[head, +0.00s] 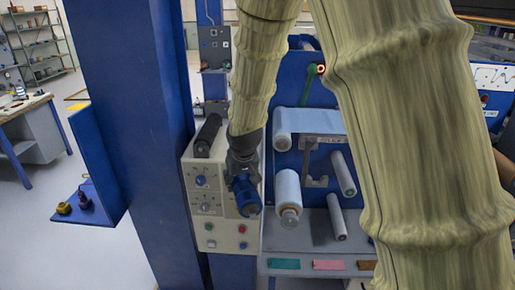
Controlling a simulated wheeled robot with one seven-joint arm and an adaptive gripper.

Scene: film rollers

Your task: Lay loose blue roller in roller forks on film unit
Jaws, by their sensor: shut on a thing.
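My gripper (243,165) is dark and hangs from my sleeved arm in front of the control box. It is shut on the blue roller (246,196), which shows as a short blue cylinder pointing down and towards the camera. How far the roller reaches behind the gripper is hidden. The film unit (288,88) has a blue back panel with white film rolls. A grey bracket with an upturned end (316,181), seemingly a roller fork, stands between the rolls, right of my gripper and apart from it. Any other fork is hidden or unclear.
The beige control box (223,238) stands close behind my gripper, with a black roller (208,135) on top. White rolls (288,190) stick out to the right. A blue column (140,130) stands left. A grey shelf (280,240) with coloured pieces lies below. My arm hides the right side.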

